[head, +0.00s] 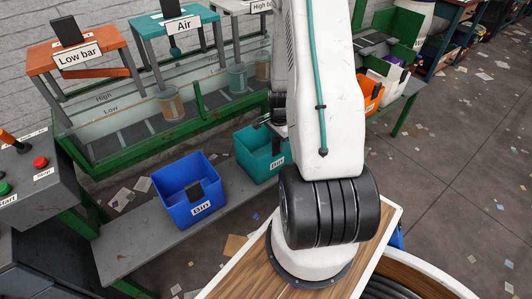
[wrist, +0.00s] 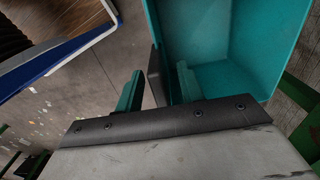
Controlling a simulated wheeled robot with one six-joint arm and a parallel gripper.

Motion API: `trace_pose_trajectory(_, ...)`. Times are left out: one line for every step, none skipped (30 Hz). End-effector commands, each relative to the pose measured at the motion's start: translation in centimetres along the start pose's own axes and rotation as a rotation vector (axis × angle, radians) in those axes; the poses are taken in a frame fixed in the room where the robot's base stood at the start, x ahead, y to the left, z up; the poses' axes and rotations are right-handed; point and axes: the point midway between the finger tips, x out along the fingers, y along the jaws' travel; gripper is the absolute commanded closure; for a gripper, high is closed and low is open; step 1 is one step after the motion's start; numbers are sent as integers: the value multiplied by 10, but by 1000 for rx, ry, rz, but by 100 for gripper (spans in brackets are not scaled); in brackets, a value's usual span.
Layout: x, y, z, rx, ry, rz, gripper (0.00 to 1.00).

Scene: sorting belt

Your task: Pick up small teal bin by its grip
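The small teal bin (head: 252,160) stands on the grey shelf, partly hidden behind my arm in the head view. It is empty where I can see inside, and fills the upper right of the wrist view (wrist: 225,40). Its dark upright grip (wrist: 154,75) is on its near wall in the wrist view. My gripper (wrist: 158,88) has its two teal fingers apart, one on each side of the grip, with small gaps seeming to show on both sides. In the head view my gripper (head: 268,121) is at the bin's rim, mostly hidden by my arm.
A blue bin (head: 178,206) with a dark grip stands left of the teal bin on the grey shelf (head: 130,240). Behind are the conveyor's green frame (head: 190,128), the "Low bar" (head: 75,54) and "Air" (head: 178,27) stations. An orange bin (head: 372,97) is at right.

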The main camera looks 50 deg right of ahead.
Motion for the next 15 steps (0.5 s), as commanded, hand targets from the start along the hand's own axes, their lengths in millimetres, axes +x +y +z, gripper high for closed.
trace_pose_trajectory(6, 0, 0, 0, -1, 1, 62)
trace_pose_trajectory(8, 0, 0, 0, -1, 1, 62)
trace_pose_trajectory(9, 0, 0, -1, -1, 1, 62)
trace_pose_trajectory(10, 0, 0, -1, 0, 0, 62)
trace_pose_trajectory(10, 0, 0, -1, 0, 0, 62)
trace_pose_trajectory(10, 0, 0, -1, 0, -1, 62)
trace_pose_trajectory(10, 0, 0, -1, 0, -1, 62)
trace_pose_trajectory(10, 0, 0, -1, 0, -1, 62)
trace_pose_trajectory(10, 0, 0, -1, 0, -1, 62)
trace_pose_trajectory(10, 0, 0, -1, 0, -1, 62)
trace_pose_trajectory(10, 0, 0, -1, 0, -1, 67)
trace_pose_trajectory(10, 0, 0, -1, 0, -1, 78)
trace_pose_trajectory(10, 0, 0, -1, 0, -1, 87)
trace_pose_trajectory(10, 0, 0, -1, 0, -1, 95)
trace_pose_trajectory(10, 0, 0, -1, 0, 0, 100)
